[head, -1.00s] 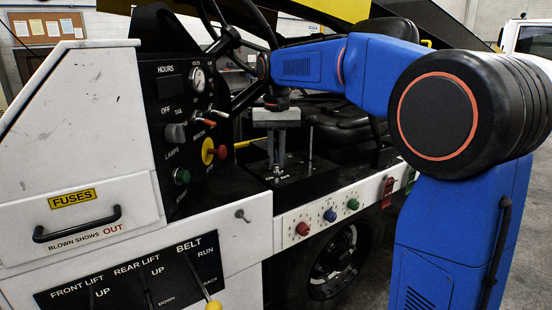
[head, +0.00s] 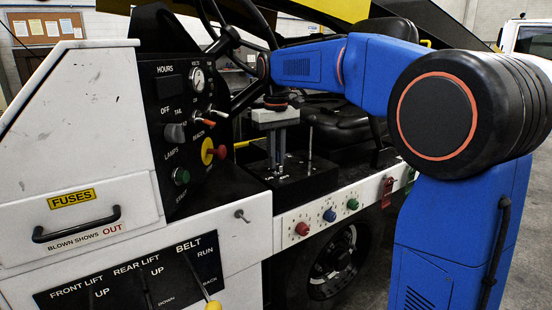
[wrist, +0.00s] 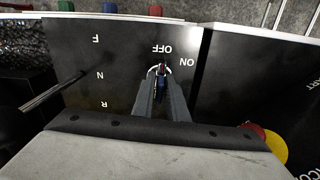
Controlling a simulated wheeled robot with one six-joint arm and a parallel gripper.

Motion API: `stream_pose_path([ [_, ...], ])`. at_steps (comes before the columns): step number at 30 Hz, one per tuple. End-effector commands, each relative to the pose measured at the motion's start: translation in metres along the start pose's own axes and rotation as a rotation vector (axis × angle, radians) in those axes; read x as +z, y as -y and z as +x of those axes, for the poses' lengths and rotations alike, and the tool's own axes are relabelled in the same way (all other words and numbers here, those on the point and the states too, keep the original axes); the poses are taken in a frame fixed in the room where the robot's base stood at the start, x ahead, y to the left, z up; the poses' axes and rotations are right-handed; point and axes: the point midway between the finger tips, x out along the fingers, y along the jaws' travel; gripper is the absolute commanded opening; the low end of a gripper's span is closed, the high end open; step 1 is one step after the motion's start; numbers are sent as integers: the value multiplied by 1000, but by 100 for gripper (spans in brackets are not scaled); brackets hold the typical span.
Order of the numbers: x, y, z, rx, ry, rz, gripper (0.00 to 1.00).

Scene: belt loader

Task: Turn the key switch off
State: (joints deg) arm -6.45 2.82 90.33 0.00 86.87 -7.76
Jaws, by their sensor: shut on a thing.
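The key switch (wrist: 155,70) is on a black panel between the fingertips of my gripper (wrist: 162,88) in the wrist view. A small dark blue piece, the key (wrist: 162,72), shows between the fingers. The label OFF is just beyond it and ON is to its right. The key appears to point roughly toward OFF, but the fingers hide much of it. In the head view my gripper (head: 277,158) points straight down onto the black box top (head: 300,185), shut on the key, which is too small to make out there.
A thin lever (wrist: 65,88) rises beside the F, N, R marks; it stands right of my gripper in the head view (head: 310,145). A red knob on a yellow base (head: 213,151) is on the upright panel to the left.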

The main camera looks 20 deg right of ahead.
Motion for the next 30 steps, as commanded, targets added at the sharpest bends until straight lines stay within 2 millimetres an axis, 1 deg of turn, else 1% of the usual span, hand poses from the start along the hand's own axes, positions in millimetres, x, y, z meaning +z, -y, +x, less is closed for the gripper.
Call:
stream_pose_path([
  [9, 0, 0, 0, 0, -1, -67, 0],
  [26, 0, 0, 0, 0, -1, -82, 0],
  [27, 0, 0, 0, 0, -1, -82, 20],
  [28, 0, 0, 0, 0, -1, -82, 27],
  [29, 0, 0, 0, 0, -1, -82, 32],
  [30, 0, 0, 0, 0, -1, -82, 32],
])
